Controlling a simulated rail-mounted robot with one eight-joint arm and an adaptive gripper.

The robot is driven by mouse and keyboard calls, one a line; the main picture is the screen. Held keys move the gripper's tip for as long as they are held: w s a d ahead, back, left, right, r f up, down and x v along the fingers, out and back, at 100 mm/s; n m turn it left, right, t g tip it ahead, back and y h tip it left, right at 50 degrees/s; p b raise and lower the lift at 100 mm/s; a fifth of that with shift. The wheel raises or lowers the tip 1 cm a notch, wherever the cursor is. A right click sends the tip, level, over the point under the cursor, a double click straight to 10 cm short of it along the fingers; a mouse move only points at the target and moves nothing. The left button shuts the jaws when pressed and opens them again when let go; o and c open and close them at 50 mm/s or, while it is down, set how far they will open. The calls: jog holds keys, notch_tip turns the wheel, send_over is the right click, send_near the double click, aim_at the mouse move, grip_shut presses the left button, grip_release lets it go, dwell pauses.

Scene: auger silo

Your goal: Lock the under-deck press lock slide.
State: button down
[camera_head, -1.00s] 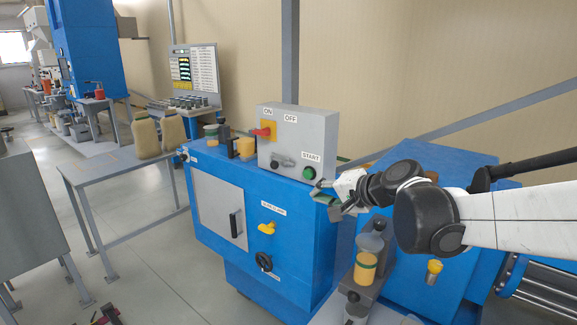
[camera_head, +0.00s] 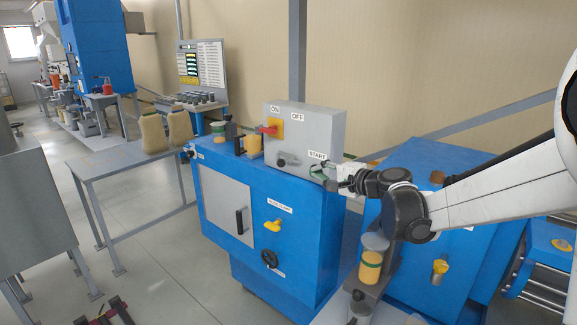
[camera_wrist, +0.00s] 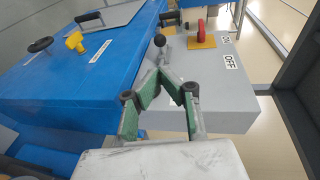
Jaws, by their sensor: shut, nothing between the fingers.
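My gripper (camera_head: 335,172) is shut and empty. In the head view it is at the right end of the grey control box, over the START button's place. In the wrist view its green-padded fingers (camera_wrist: 163,72) meet at the tips, just short of a black ball-ended lever (camera_wrist: 160,40) on the box. I cannot tell if they touch. That lever also shows in the head view (camera_head: 287,160). On the blue cabinet front are a yellow handle (camera_head: 273,226) below a small label and a black knob (camera_head: 269,259) below that. I cannot tell which part is the lock slide.
The grey control box (camera_head: 302,135) stands on the blue cabinet (camera_head: 312,240) and carries a red switch (camera_head: 268,130). A blue sloped housing (camera_head: 425,215) is further right.

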aim_at(284, 164)
jog(key=p+x, duration=0.2)
jog(key=x, duration=1.2)
jog(key=shift+a, duration=0.1)
